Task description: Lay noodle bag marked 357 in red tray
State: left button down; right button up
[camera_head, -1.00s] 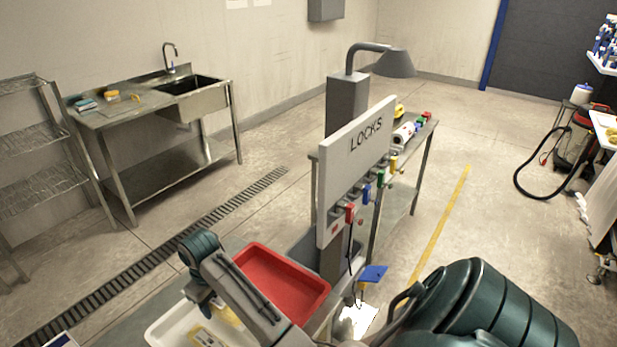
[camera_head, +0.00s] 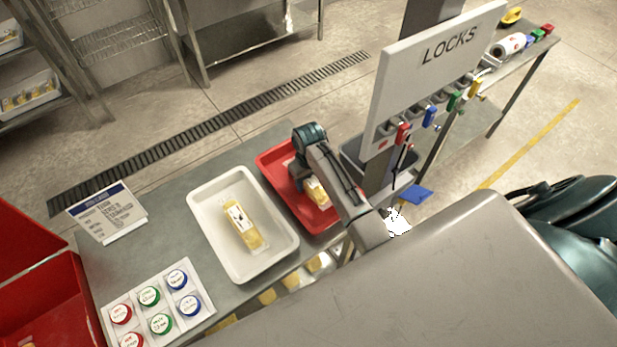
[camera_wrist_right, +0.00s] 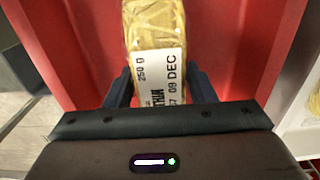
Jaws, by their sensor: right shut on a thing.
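The red tray (camera_head: 270,160) lies on the steel table beside the white tray. My right gripper (camera_head: 303,182) is over the red tray and shut on a yellow noodle bag (camera_head: 317,191). In the right wrist view the bag (camera_wrist_right: 154,32) sits between the fingers (camera_wrist_right: 160,88), with the red tray (camera_wrist_right: 225,50) behind it. Its white label reads "250 g" and "09 DEC"; the number is partly hidden, with only a final 7 clear. I cannot tell whether the bag touches the tray floor. My left gripper is not in view.
A white tray (camera_head: 203,225) holds another noodle bag (camera_head: 243,222). A sign card (camera_head: 107,212) and a panel of coloured buttons (camera_head: 158,306) are at the left. Red bins (camera_head: 45,290) stand at the far left. The LOCKS board (camera_head: 430,75) rises behind the red tray.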

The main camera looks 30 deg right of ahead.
jog(key=o, duration=1.1)
jog(key=shift+a, duration=0.1)
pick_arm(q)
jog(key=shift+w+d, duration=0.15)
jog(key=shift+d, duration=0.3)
pick_arm(e)
jog(key=shift+o, duration=0.2)
jog(key=shift+r, duration=0.2)
notch_tip(320, 180, up, 8)
jog(key=b, duration=0.3)
notch_tip(320, 180, up, 3)
jog(key=shift+p, duration=0.6)
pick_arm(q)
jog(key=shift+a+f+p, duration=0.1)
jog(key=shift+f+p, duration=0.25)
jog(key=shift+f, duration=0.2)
pick_arm(e)
jog(key=shift+s+r, duration=0.1)
jog(key=shift+r, duration=0.3)
